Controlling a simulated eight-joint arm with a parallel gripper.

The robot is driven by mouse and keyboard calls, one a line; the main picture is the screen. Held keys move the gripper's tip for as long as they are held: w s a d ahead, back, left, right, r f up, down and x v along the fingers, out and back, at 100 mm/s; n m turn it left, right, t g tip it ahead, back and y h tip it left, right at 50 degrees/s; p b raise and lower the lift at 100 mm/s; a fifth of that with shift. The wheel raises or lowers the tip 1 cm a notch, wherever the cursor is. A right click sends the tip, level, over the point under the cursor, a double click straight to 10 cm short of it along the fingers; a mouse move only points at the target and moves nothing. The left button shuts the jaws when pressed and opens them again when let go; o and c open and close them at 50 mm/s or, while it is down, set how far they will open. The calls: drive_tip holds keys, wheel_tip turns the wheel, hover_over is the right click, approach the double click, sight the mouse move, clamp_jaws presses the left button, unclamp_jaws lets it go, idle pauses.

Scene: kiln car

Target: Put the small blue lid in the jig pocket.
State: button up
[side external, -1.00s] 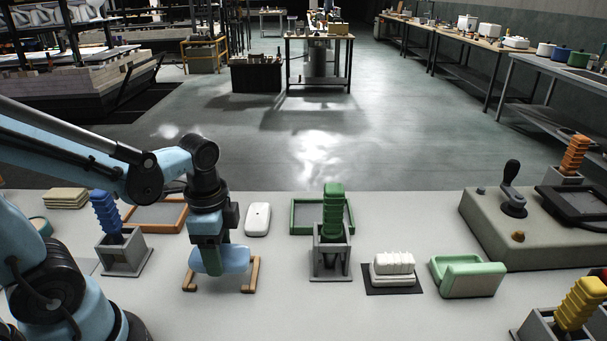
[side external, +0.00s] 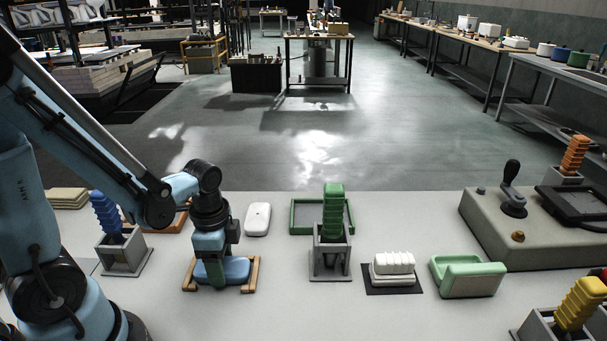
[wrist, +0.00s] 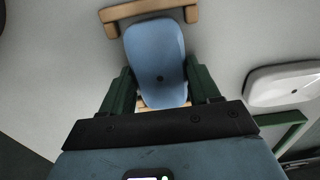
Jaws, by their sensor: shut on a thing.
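The small blue lid (side external: 237,268) is smooth with rounded corners. The wrist view shows it (wrist: 157,60) with a small dark spot on top. My gripper (side external: 214,272) is shut on the lid, its green fingers along two opposite sides in the wrist view (wrist: 160,80). The jig's wooden end brackets (side external: 253,273) stand at both ends of the lid, and the wrist view shows one bracket (wrist: 150,10) beyond its far end. The lid sits low between them; I cannot tell whether it rests on the bottom. My fingers hide part of the lid.
A white rounded lid (side external: 257,218) lies behind and right of the jig. Right of it are a green tray (side external: 300,228) and a grey holder (side external: 330,262) with a green ribbed block. A blue ribbed block (side external: 105,212) in a holder stands at left. Bare table lies in front.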

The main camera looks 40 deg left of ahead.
drive_tip(key=shift+f, duration=0.15)
drive_tip(key=o, duration=1.3)
drive_tip(key=shift+r, duration=6.05)
drive_tip(key=shift+w+d+r+n+t, duration=0.25)
drive_tip(key=shift+w+d+n+t, duration=0.4)
drive_tip(key=shift+n+t, duration=0.7)
drive_tip(key=shift+w+d+r+n+t, duration=0.2)
drive_tip(key=shift+w+d+n+t, duration=0.55)
drive_tip(key=shift+n, duration=0.9)
drive_tip(key=shift+w+d+r+n+t, duration=0.35)
drive_tip(key=shift+w+n+t, duration=0.4)
drive_tip(key=shift+n+t, duration=0.75)
drive_tip(key=shift+f, duration=0.1)
